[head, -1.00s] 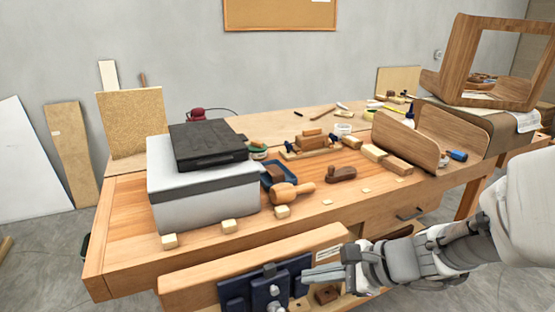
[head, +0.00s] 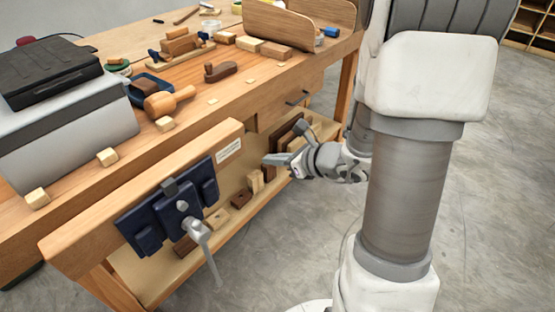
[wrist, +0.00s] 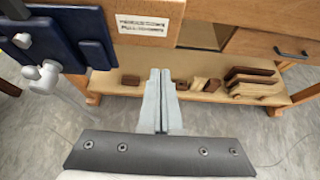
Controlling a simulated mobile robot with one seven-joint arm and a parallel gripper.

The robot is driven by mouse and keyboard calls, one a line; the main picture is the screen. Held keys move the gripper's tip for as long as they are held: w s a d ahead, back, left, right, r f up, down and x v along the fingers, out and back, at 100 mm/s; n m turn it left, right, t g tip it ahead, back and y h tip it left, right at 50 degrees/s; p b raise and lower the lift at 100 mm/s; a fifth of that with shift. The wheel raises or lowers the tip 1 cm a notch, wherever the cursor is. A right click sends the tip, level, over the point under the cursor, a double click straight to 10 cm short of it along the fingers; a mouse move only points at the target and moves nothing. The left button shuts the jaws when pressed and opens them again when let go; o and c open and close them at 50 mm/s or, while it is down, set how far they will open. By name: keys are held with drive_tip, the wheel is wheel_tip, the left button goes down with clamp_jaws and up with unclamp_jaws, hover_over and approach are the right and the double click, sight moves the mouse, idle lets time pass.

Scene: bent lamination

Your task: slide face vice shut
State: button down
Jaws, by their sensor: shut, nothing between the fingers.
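The face vice has a long wooden jaw (head: 85,228) along the bench front, with a dark blue metal plate (head: 147,231) on its face. A grey screw and bar handle (head: 204,245) stick out of the plate, and the bar hangs down. How wide the jaw stands from the bench is hard to tell. In the wrist view the blue plate (wrist: 68,30) and handle (wrist: 40,78) show at upper left. My gripper (head: 268,160) is shut and empty, to the right of the jaw's right end, touching nothing visible. Its fingers also show in the wrist view (wrist: 161,72).
A white label (head: 229,150) is on the jaw's right end. The lower shelf (wrist: 200,93) holds several wood blocks. A drawer (head: 290,103) with a dark handle is under the bench top. A grey box (head: 70,140) and tools stand on top. The floor in front is clear.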

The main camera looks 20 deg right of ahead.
sight(237, 143)
drive_tip(key=x, duration=0.4)
drive_tip(key=r+b+x, duration=0.1)
drive_tip(key=x, duration=0.3)
drive_tip(key=shift+w+a, duration=0.2)
drive_tip(key=shift+w+a+r+b, duration=0.1)
drive_tip(key=shift+w+a+b, duration=0.25)
drive_tip(key=shift+w, duration=0.3)
drive_tip(key=w+a, duration=0.1)
drive_tip(key=w+a+b, duration=0.1)
drive_tip(key=w, duration=0.2)
drive_tip(key=shift+w+a+b, duration=0.25)
drive_tip(key=shift+a+b, duration=0.1)
drive_tip(key=shift+a, duration=0.05)
drive_tip(key=shift+w+a+r, duration=0.1)
drive_tip(key=shift+r, duration=0.1)
